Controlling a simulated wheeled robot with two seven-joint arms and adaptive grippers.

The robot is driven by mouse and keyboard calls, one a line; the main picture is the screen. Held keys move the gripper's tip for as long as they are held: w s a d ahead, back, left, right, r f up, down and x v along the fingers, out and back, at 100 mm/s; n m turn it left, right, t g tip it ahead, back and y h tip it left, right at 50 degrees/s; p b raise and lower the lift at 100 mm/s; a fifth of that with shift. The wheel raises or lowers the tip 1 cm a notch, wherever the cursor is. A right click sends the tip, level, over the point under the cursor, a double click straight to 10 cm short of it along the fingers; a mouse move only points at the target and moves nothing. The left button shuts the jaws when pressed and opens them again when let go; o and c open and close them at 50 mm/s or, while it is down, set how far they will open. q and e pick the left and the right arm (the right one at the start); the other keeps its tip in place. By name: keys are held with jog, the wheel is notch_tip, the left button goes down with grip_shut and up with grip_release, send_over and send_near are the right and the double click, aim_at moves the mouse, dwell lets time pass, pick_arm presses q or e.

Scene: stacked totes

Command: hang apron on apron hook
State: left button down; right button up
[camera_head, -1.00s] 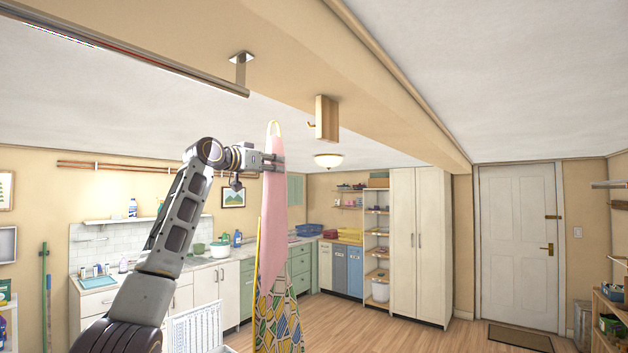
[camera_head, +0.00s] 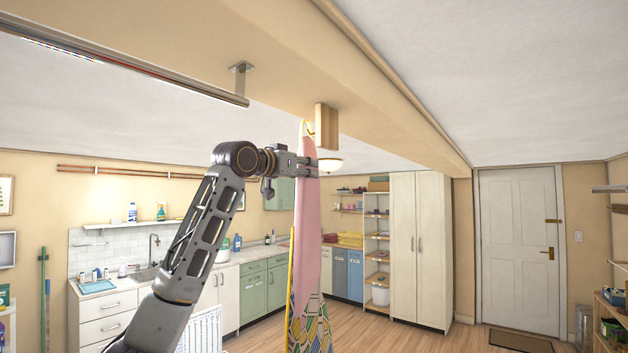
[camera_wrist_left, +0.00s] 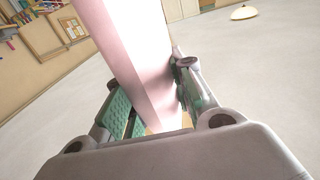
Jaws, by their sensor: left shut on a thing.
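The apron (camera_head: 306,245) is a long, narrow pink cloth with a multicoloured patterned lower part and a yellow strip along its left side. It hangs upright from my left gripper (camera_head: 307,163), which is shut on it just below its top. In the left wrist view, the pink cloth (camera_wrist_left: 135,50) passes between the fingers of the left gripper (camera_wrist_left: 150,92). The apron hook's wooden block (camera_head: 326,126) hangs under the ceiling beam. The apron's top loop appears right at the block's left side, overlapping the small hook; I cannot tell whether it is around it. My right gripper is out of view.
A metal rail (camera_head: 130,70) runs under the ceiling at upper left. The beam (camera_head: 375,95) crosses overhead. Counters, a tall white cabinet (camera_head: 419,250) and a white door (camera_head: 519,247) stand farther back. The wooden floor at centre right is clear.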

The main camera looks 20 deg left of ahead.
aim_at(314, 180)
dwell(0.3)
pick_arm(q)
jog(key=shift+s+d+f+p, duration=0.25)
jog(key=shift+d+f+p, duration=0.1)
jog(key=shift+d+f, duration=0.4)
jog(key=shift+s+d+f+p, duration=0.3)
jog(key=shift+d+f, duration=0.25)
jog(key=shift+f, duration=0.25)
jog(key=shift+d, duration=0.1)
